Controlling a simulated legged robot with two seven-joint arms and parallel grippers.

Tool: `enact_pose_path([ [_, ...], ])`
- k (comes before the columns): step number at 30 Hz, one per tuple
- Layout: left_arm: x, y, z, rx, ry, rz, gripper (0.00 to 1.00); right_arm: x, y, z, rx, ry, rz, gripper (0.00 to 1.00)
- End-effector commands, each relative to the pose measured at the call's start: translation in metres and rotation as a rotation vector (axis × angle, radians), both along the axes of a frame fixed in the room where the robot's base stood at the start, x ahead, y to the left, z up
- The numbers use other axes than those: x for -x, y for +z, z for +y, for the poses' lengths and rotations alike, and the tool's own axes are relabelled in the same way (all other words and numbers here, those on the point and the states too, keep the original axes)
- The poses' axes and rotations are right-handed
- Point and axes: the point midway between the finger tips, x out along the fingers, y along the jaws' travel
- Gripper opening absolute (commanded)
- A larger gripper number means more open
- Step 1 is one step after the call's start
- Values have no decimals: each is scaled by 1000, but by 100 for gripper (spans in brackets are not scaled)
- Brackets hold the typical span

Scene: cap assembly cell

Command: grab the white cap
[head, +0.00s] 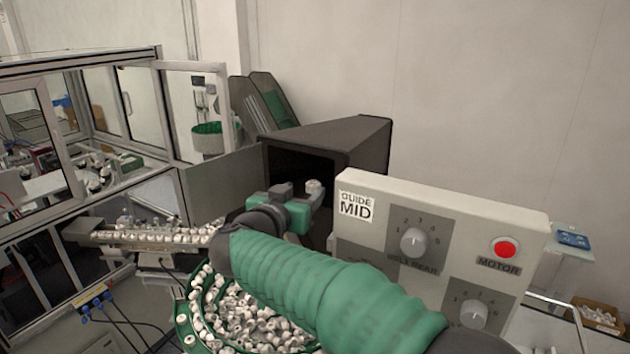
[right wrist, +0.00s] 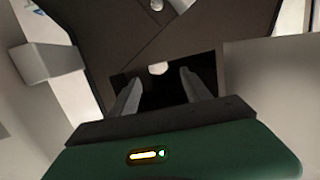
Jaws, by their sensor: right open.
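My right gripper (head: 299,192) is at the end of the green-sleeved arm, in front of the dark hopper's opening in the head view. In the right wrist view its two pale fingers (right wrist: 160,84) stand apart with nothing held between them. A small rounded white piece, which looks like a white cap (right wrist: 158,68), shows between and just beyond the fingertips, against a dark gap. I cannot tell its exact distance. Many white caps (head: 245,318) lie in the green-rimmed bowl, partly hidden by my right arm. My left gripper is not in view.
The dark hopper (head: 366,143) stands behind the gripper. A control box (head: 450,213) with dials and a red button stands to its right. A rail (head: 95,236) carrying a row of white caps runs at left, below a framed glass enclosure (head: 145,68).

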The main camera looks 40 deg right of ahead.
Motion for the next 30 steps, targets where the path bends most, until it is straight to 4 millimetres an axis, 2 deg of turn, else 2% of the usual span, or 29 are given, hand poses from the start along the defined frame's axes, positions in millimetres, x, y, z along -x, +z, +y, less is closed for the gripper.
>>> enact_pose_path([
  [5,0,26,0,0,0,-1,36,-9,7,-29,2,-5,2,56],
  [9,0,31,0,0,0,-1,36,-16,1,-44,1,-2,-3,56],
  [16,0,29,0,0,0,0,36,-20,-2,-46,1,0,-3,56],
  [26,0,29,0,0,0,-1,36,-22,-3,-46,0,0,-1,13],
  [30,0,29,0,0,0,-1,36,-21,-3,-46,0,0,-1,12],
])
